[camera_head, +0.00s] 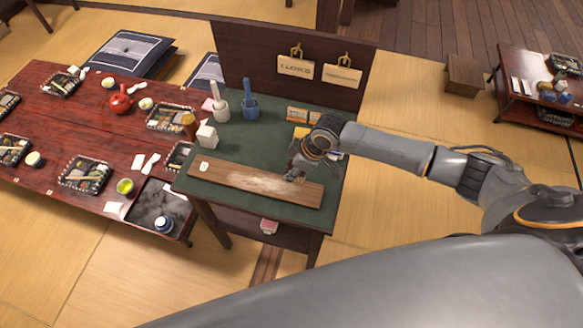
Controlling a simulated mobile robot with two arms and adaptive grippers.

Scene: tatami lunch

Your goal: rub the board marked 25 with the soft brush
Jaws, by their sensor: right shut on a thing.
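A long brown wooden board (228,180) lies along the front of the green-topped desk. Pale dusty streaks cover its middle and right part. A small white tag (204,167) sits at its left end, and its number is too small to read. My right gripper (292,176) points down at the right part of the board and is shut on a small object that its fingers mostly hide. I cannot tell whether that object is the soft brush or whether it touches the board. My left gripper is out of view.
A white pot (221,115) and a blue pot (250,112) with upright handles stand at the desk's back left. A white carton (207,135) and a brown bottle (189,125) stand left. A dark panel (235,55) with hanging signs rises behind. A red table (60,125) with lunch boxes adjoins left.

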